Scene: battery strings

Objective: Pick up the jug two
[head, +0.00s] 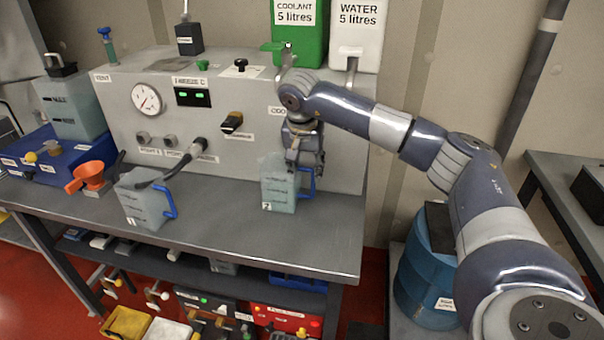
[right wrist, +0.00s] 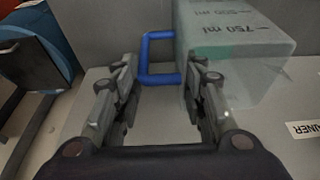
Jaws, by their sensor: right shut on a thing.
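Jug two (head: 278,188) is a translucent pale green jug with a blue handle and a "2" label, upright at the right part of the grey bench. My right gripper (head: 293,168) is over its handle side and shut on jug two. In the right wrist view, the fingers (right wrist: 160,95) are either side of the blue handle (right wrist: 160,38), and the right finger is against the jug body (right wrist: 240,60). The exact contact is partly hidden. Whether the jug's base touches the bench is hard to tell. My left gripper is not in view.
Jug one (head: 143,203) stands left on the bench (head: 225,232) with a hose at its top. The panel box (head: 190,95) stands behind, with coolant (head: 299,45) and water (head: 357,45) containers on top. A blue drum (head: 424,280) is at right.

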